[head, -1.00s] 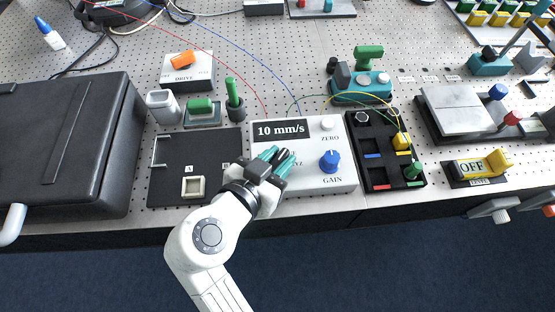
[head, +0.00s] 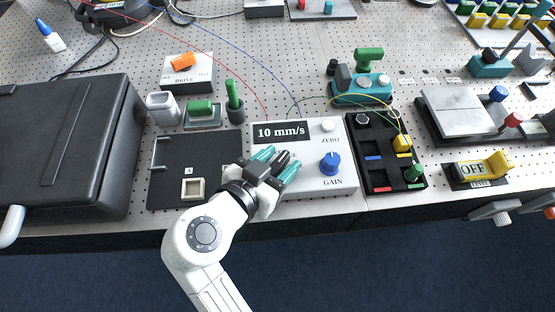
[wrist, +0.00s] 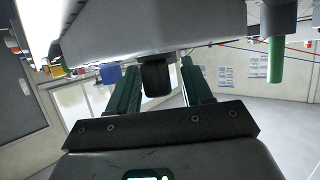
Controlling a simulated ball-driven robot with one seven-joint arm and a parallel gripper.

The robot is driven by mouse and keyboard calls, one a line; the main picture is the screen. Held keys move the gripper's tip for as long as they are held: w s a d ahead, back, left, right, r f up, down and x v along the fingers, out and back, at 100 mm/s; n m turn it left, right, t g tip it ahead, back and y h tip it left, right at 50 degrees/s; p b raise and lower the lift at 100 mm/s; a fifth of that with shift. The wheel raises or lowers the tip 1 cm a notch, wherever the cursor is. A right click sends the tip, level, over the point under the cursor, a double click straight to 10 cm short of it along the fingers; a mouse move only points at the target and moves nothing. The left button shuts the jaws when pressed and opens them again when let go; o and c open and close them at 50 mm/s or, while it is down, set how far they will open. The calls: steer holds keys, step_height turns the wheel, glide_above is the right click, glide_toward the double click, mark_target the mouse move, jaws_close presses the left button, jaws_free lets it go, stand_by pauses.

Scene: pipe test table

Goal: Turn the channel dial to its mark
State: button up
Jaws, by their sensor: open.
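The channel dial is a black knob on the white control box (head: 310,183); its label and mark are mostly hidden by my gripper. In the wrist view the black dial (wrist: 157,77) sticks out from the box face, between my two teal fingers. My gripper (head: 277,163) is open, with one finger on each side of the dial (head: 283,158). In the wrist view the fingers (wrist: 160,88) appear apart from the dial, with a gap on both sides. I cannot see which way the dial points.
The box has a 10 mm/s display (head: 282,131), a white ZERO knob (head: 327,124) and a blue GAIN knob (head: 330,162) right of my gripper. A black plate (head: 168,185) lies to the left. A black tray (head: 373,172) with coloured pieces stands to the right.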

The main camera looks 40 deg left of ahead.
steer(key=b+v, duration=0.1)
steer(key=v, duration=0.9)
steer(key=shift+s+d, duration=0.15)
steer(key=shift+s, duration=0.25)
